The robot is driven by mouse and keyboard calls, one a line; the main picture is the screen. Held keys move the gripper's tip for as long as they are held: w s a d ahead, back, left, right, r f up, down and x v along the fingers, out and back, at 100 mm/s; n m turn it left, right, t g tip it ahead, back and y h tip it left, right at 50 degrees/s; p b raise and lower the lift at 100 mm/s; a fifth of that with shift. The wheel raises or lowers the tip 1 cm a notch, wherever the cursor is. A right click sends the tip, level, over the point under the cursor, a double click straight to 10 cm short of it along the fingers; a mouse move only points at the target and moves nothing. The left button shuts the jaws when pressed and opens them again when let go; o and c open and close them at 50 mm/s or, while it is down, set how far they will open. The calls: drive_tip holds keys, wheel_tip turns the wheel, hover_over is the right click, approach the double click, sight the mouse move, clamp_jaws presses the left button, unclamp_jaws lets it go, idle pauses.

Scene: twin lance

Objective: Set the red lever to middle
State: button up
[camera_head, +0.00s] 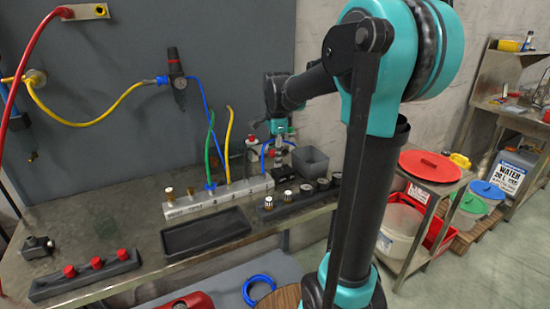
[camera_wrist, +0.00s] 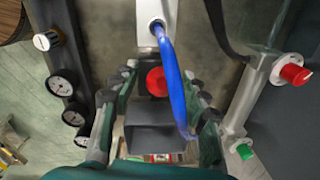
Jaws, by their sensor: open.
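A round red knob (camera_wrist: 157,82), which looks like the top of the red lever, is in the middle of the wrist view, between my spread fingers. I see it nearly end-on, so its lever setting cannot be told. My gripper (camera_wrist: 157,94) is open around it, with a visible gap on both sides. In the head view my gripper (camera_head: 279,142) points down over the back right of the bench. The lever there is mostly hidden by the gripper.
A blue hose (camera_wrist: 172,75) loops from the white manifold (camera_head: 218,196) close by my right finger. A grey bin (camera_head: 311,161) stands beside the gripper. A gauge block (camera_head: 297,198) lies in front. A pipe with a red knob (camera_wrist: 292,72) and green knob (camera_wrist: 244,151) is at right.

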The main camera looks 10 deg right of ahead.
drive_tip(key=shift+f, duration=0.45)
clamp_jaws()
idle(0.4)
